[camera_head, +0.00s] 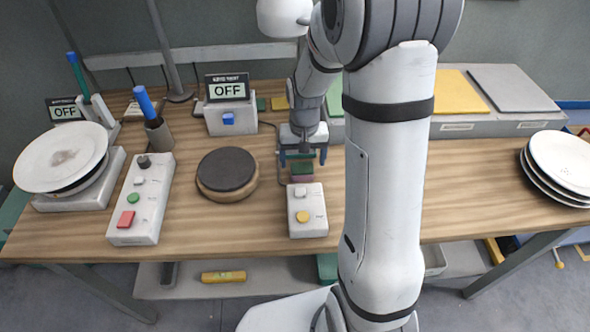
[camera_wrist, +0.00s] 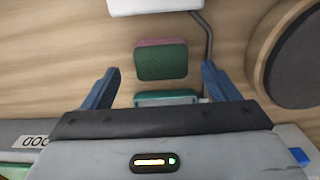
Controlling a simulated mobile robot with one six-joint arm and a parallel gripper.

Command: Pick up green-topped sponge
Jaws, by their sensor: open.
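The green-topped sponge (camera_head: 302,170) lies on the wooden table, just behind a white box with a yellow button. It has a green top and a pinkish side, and it also shows in the wrist view (camera_wrist: 160,64). My gripper (camera_head: 302,156) is open, with nothing between its blue fingers. In the head view it is above and slightly behind the sponge. In the wrist view the gripper (camera_wrist: 160,80) has its fingers to either side of the sponge, apart from it. A teal-edged object (camera_wrist: 166,97), partly hidden by my gripper, sits close to the sponge.
The white button box (camera_head: 307,214) stands in front of the sponge. A dark round plate (camera_head: 227,169) is to the left, with a longer button panel (camera_head: 141,199) beyond it. Stacked plates (camera_head: 562,160) stand at the far right. A dark cable (camera_wrist: 209,45) runs beside the sponge.

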